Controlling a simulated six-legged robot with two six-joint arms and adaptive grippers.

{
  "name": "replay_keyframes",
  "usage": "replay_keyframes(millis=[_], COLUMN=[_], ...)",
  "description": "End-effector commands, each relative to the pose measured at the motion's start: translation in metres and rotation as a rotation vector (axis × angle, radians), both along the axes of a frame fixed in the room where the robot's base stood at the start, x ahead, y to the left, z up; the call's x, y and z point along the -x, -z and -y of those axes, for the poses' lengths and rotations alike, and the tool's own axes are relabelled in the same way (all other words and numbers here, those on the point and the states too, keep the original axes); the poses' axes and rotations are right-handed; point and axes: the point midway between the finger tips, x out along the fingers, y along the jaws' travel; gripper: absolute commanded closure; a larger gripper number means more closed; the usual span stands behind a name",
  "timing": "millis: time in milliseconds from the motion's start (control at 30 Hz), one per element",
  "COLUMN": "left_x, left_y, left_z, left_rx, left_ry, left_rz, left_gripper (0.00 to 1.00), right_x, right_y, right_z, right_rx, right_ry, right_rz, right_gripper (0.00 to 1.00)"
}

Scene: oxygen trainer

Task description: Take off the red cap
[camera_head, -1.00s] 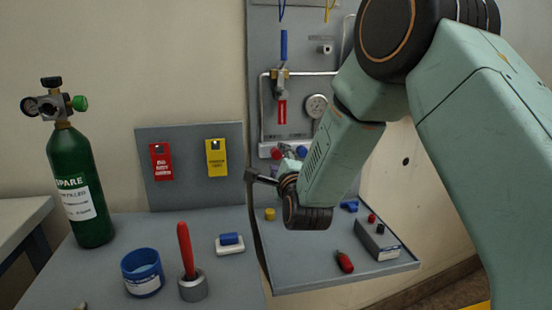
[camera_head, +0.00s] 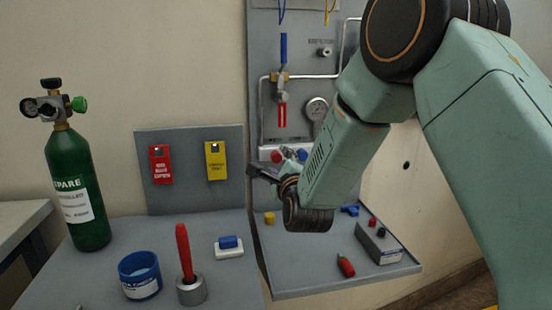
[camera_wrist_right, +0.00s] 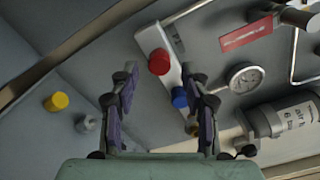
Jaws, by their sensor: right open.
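A round red cap (camera_wrist_right: 159,61) sits on a pale bar on the grey wall panel, and a blue cap (camera_wrist_right: 179,97) is lower on the same bar. The red cap (camera_head: 276,156) also shows small in the head view, just above my right gripper (camera_head: 262,174), with the blue cap (camera_head: 302,154) to its right. In the right wrist view my right gripper (camera_wrist_right: 163,78) is open, with nothing between its fingers. The red cap lies ahead, in line with the gap between the fingertips. I cannot tell the distance left to it. My left gripper is not in view.
A pressure gauge (camera_head: 317,108), pipes and a blue-handled valve (camera_head: 283,50) are on the panel. The bench below holds a yellow cap (camera_head: 269,218), a small red cylinder (camera_head: 346,266) and a grey box (camera_head: 377,242). A green cylinder (camera_head: 75,185) stands at left.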

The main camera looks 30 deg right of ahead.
Motion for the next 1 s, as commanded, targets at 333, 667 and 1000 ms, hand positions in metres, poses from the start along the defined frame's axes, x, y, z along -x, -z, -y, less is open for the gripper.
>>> replay_keyframes(millis=[333, 667, 1000], left_x=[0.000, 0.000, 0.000], left_y=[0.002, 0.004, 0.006], left_z=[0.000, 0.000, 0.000], left_rx=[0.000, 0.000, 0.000], left_ry=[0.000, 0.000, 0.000], left_rz=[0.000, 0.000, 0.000], left_gripper=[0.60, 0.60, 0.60], right_x=[-0.008, -0.023, -0.023], right_y=[0.001, 0.001, 0.001], right_z=[0.002, 0.006, 0.006], right_rx=[0.000, 0.001, 0.001], right_ry=[0.000, 0.000, 0.000], right_rz=[0.000, 0.000, 0.000], right_gripper=[0.53, 0.53, 0.53])
